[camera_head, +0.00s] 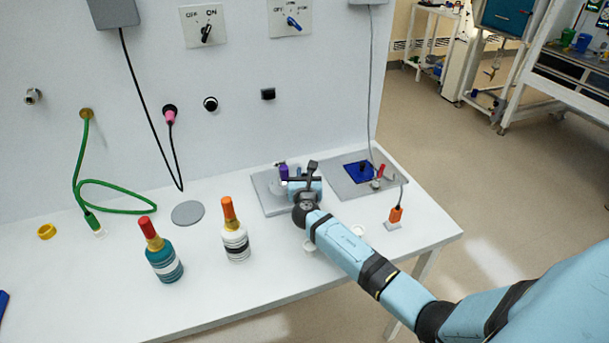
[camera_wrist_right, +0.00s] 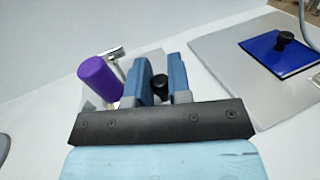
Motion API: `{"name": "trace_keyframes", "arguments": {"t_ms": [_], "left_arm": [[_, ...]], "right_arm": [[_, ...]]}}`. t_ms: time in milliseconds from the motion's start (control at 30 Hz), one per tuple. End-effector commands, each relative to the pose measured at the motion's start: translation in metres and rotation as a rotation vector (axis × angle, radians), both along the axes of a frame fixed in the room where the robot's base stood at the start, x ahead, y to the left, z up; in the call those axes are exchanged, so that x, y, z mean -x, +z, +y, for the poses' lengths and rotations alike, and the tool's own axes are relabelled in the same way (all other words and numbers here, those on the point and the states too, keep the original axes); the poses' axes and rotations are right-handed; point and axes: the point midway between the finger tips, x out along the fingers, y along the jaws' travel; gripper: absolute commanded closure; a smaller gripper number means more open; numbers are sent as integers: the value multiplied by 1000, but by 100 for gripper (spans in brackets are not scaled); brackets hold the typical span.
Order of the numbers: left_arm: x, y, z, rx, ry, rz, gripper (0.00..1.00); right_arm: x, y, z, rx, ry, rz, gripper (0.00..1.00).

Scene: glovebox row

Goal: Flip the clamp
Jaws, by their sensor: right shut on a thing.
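The clamp (camera_wrist_right: 117,53) shows as a small metal part on a grey plate, mostly hidden by my gripper and a purple cylinder (camera_wrist_right: 98,78). The purple cylinder also shows in the head view (camera_head: 283,172). My right gripper (camera_wrist_right: 162,80) is over the left grey plate (camera_head: 263,183). Its two blue fingers are shut on a black knob (camera_wrist_right: 160,83), which looks like the clamp's handle. My wrist and gripper cover most of the clamp in the head view, so its exact pose cannot be told. My left gripper is not in view.
To the right, another grey plate (camera_head: 345,185) bears a blue square (camera_head: 355,171) and a red-handled part (camera_head: 380,171). An orange plug (camera_head: 396,214) stands in front. Red-capped (camera_head: 163,262) and orange-capped bottles (camera_head: 236,242) stand left. The front left table is mostly clear.

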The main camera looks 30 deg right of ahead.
Motion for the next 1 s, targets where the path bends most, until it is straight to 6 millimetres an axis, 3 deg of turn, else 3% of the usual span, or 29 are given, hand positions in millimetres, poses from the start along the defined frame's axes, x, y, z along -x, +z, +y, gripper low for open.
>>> {"name": "trace_keyframes", "arguments": {"t_ms": [333, 700, 1000], "left_arm": [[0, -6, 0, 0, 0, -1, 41], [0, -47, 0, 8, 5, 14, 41], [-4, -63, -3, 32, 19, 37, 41]], "right_arm": [[-13, -1, -3, 8, 262, 1, 100], [-28, -5, 1, 7, 567, -1, 100], [-34, -3, 5, 4, 721, -1, 100]]}}
